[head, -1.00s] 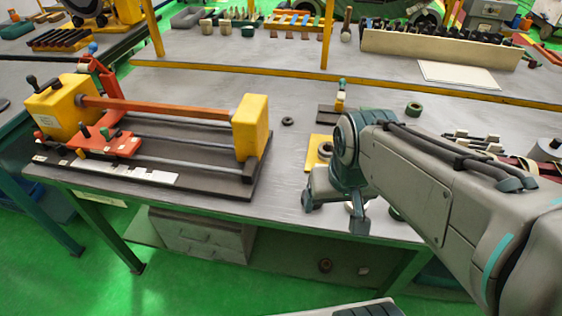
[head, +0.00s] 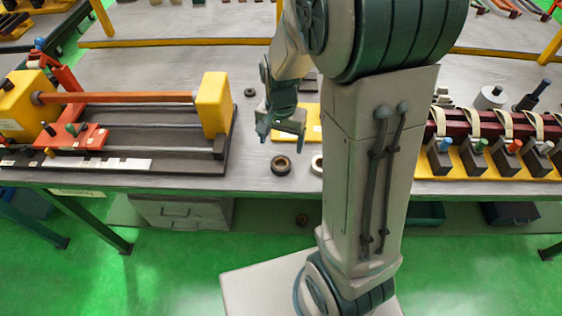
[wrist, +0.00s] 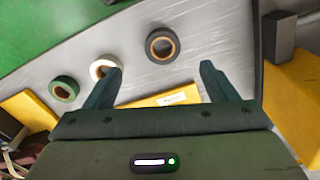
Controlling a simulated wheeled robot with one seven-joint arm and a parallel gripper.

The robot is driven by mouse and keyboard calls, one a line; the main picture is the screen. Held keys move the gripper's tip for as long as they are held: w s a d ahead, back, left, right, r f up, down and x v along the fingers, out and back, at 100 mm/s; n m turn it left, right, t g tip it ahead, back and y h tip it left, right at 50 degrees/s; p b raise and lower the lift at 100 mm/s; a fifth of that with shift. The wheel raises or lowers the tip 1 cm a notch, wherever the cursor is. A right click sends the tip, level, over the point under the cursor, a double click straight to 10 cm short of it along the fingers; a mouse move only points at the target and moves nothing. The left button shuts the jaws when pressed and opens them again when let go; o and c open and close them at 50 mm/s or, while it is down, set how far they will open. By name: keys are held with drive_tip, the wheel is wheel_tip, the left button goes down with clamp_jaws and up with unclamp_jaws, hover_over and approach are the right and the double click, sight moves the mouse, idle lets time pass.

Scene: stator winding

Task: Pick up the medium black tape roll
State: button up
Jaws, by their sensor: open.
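A black tape roll (head: 281,173) with a brown core lies flat on the grey table near its front edge. In the wrist view the roll (wrist: 150,47) sits beyond the gap between my fingertips. My gripper (head: 282,132) is open and empty, pointing down above and slightly behind the roll in the head view. The wrist view shows my gripper (wrist: 160,69) with its fingers wide apart and nothing between them. A smaller dark ring (head: 251,95) lies farther back. I cannot tell how high my gripper is above the table.
A white roll (wrist: 97,72) and a green roll (wrist: 55,94) lie left of the black roll in the wrist view. A yellow board (wrist: 190,94) and a dark block (wrist: 279,35) are close. A yellow-and-orange winding fixture (head: 215,105) stands left.

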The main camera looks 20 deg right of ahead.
approach(281, 161)
drive_tip(key=s+f, duration=0.2)
drive_tip(key=shift+s+a+f, duration=0.2)
drive_tip(key=shift+s+a, duration=0.1)
drive_tip(key=shift+a, duration=0.05)
drive_tip(key=shift+w+d+f+p, duration=0.1)
drive_tip(key=shift+w+f+p, duration=0.1)
drive_tip(key=shift+f, duration=0.65)
drive_tip(key=shift+w+a+f+p, duration=0.15)
drive_tip(key=shift+f+p, duration=0.1)
drive_tip(key=shift+f, duration=0.65)
drive_tip(key=shift+w+d+f+p, duration=0.15)
drive_tip(key=shift+f+p, duration=0.05)
drive_tip(key=shift+f, duration=0.65)
drive_tip(key=c, duration=1.1)
